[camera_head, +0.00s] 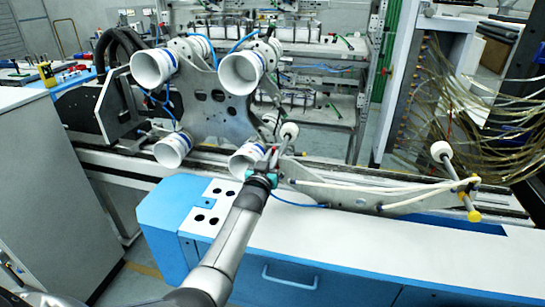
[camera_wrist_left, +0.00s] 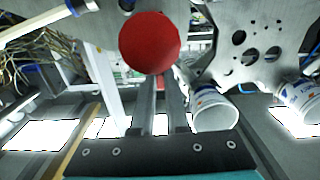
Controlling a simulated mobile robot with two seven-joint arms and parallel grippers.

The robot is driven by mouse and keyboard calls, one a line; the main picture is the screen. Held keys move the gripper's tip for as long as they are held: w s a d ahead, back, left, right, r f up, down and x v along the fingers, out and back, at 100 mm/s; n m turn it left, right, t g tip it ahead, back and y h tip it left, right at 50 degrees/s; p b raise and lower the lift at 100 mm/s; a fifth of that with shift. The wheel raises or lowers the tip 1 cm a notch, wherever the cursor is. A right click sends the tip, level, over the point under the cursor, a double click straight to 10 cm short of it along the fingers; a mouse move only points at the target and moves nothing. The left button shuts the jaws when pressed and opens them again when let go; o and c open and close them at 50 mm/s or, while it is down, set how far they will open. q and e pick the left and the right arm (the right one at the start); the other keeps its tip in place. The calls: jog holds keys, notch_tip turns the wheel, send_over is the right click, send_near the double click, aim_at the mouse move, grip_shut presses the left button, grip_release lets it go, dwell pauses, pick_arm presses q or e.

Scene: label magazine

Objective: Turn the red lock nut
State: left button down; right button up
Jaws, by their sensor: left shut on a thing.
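The red lock nut (camera_wrist_left: 150,42) is a round red knob at the top middle of the left wrist view. My left gripper (camera_wrist_left: 160,80) reaches up to it with its two dark fingers close together, shut on the nut; the nut hides the fingertips. In the head view my left arm comes in from the bottom, and the left gripper (camera_head: 274,160) is at the magazine's lower right, beside a white cup. The nut is too small and covered there to make out clearly. My right gripper is not in view.
The metal magazine plate (camera_head: 215,92) carries several white cups (camera_head: 240,72). A rail with a white rod (camera_head: 380,188) and yellow knobs (camera_head: 474,215) runs to the right. The blue and white cabinet (camera_head: 340,245) lies under my arm. Loose cables hang at far right.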

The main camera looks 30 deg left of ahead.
pick_arm(q)
jog(key=c, duration=0.9)
grip_release()
jog(key=shift+s, duration=0.15)
jog(key=shift+s+d, duration=0.1)
jog(key=shift+s, duration=0.15)
jog(key=p+v, duration=0.3)
jog(key=v, duration=1.1)
jog(key=shift+s+d+r, duration=0.1)
jog(key=shift+s, duration=0.1)
jog(key=shift+d, duration=0.1)
